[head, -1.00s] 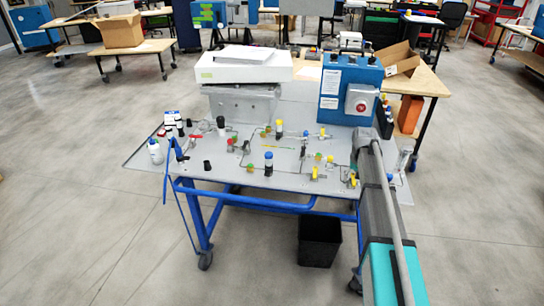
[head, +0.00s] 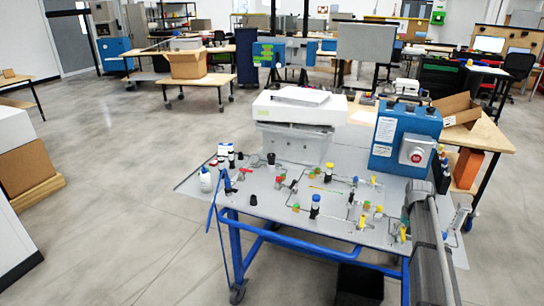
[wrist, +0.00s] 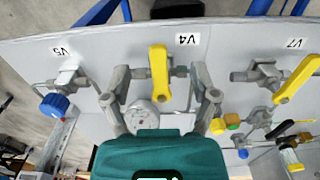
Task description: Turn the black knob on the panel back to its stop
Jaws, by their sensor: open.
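In the head view the grey panel (head: 215,178) on the blue cart carries several black parts. A short black knob (head: 253,200) stands near its front left, and another black knob (head: 271,158) stands further back. I cannot tell which is the task's knob. In the wrist view my gripper (wrist: 160,78) is open, its two grey fingers on either side of the yellow lever (wrist: 160,72) at label V4. I cannot tell whether they touch it. A small black handle (wrist: 277,130) shows at the right of that view. The gripper is not clear in the head view.
A blue box (head: 405,140) with a red button and a white device (head: 300,112) stand at the panel's back. Beside V4 are a blue knob (wrist: 55,105) at V5 and a yellow lever (wrist: 297,80) at V7. A black bin (head: 358,285) is under the cart.

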